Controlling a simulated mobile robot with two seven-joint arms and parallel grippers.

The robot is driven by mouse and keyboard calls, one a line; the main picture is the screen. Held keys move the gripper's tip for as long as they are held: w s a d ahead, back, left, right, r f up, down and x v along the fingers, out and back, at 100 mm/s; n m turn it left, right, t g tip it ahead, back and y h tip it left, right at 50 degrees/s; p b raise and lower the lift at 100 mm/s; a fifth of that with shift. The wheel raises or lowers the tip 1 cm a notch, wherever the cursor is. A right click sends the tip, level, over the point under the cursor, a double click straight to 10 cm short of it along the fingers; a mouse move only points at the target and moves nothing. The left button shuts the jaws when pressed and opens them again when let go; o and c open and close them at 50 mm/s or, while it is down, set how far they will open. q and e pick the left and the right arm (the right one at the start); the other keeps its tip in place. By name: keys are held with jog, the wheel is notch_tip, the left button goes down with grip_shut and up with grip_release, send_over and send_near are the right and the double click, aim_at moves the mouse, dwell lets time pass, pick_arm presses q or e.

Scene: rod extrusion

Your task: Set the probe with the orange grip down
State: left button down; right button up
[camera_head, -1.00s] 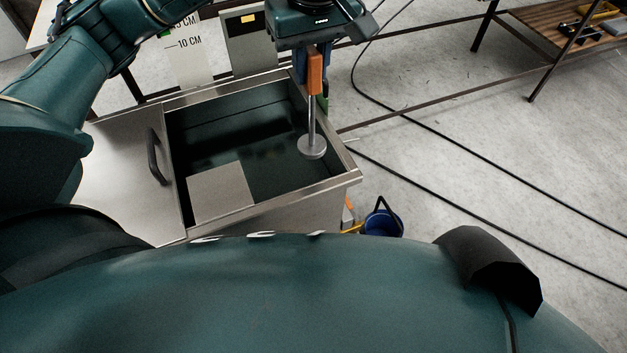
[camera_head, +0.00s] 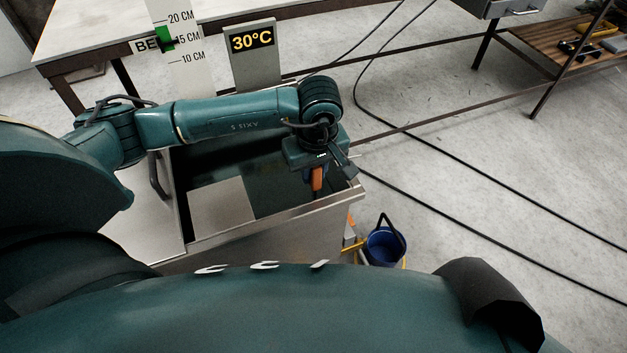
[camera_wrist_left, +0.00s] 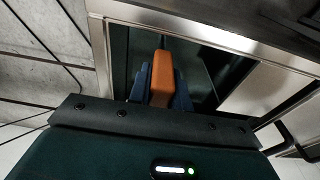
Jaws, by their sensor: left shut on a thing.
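The probe's orange grip (camera_head: 318,179) is held in my left gripper (camera_head: 316,182), which is shut on it over the right part of the open metal tank (camera_head: 270,219). The rod and disc below the grip are hidden in the head view. In the left wrist view the orange grip (camera_wrist_left: 162,78) stands between the blue fingers (camera_wrist_left: 160,92), with the dark tank interior behind it. I cannot tell whether the probe touches the tank floor. My right gripper is not in view.
Black cables (camera_head: 480,235) cross the open floor to the right.

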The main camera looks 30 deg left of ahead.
pick_arm(q)
jog(key=shift+f, duration=1.9)
jog(key=shift+f+b, duration=0.15)
jog(key=shift+b, duration=0.15)
jog(key=c, duration=1.3)
grip_release()
